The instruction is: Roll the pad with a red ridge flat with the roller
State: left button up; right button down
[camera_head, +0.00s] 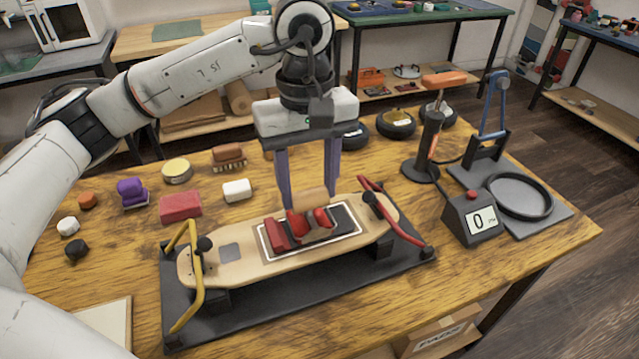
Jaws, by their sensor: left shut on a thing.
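A wooden skateboard deck (235,271) lies in a dark stand between a yellow clamp bar at its left end and a red one at its right end. A dark pad (347,219) lies inside a light-edged rectangle on the deck, with red raised parts (275,234) on it. My left gripper (309,201) points down over the pad and is shut on the roller (311,197), whose tan part shows between the purple fingers. Red pieces show just below it; I cannot tell which belong to the roller, or whether it touches the pad. My right gripper is out of view.
A red box (180,207), a white block (237,190) and a brush (229,156) lie behind the deck. A gauge reading 0 (474,218), a black tool stand (421,168) and a ring on a plate (519,195) stand to the right. The table's front right is clear.

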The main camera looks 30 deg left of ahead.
pick_arm(q)
jog(key=shift+s+a, duration=0.2)
jog(key=shift+r, duration=0.15)
jog(key=shift+r+p, duration=2.2)
jog(key=shift+r, duration=1.3)
jog(key=shift+f, duration=0.1)
